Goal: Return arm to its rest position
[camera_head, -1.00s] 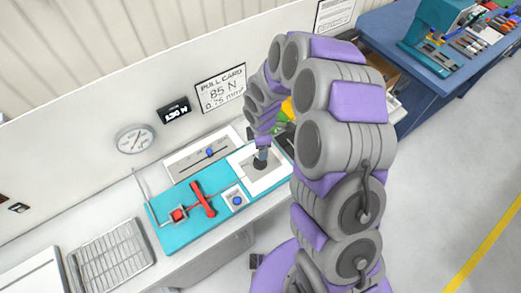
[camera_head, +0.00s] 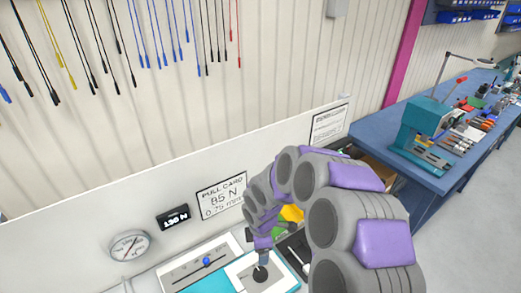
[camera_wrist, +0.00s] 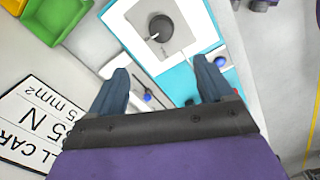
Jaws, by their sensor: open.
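My gripper (camera_wrist: 158,90) is open in the wrist view, its two blue-grey fingers spread with nothing between them. It is above the white-and-teal bench fixture (camera_wrist: 175,80). A dark round knob (camera_wrist: 160,27) on a white plate lies beyond the fingertips. In the head view my arm rises at the lower right and curls down to the left. My gripper (camera_head: 262,258) points down close to the dark knob (camera_head: 260,274) there. Whether the fingertips touch it cannot be told in the head view; in the wrist view they look apart from it.
A pull card (camera_head: 221,195), a display (camera_head: 173,218) and a dial gauge (camera_head: 130,245) are on the low panel behind the fixture. Green and yellow bins (camera_head: 292,213) stand close beside my arm. A blue workbench (camera_head: 400,120) with tools is at right. Cables (camera_head: 110,40) hang on the wall.

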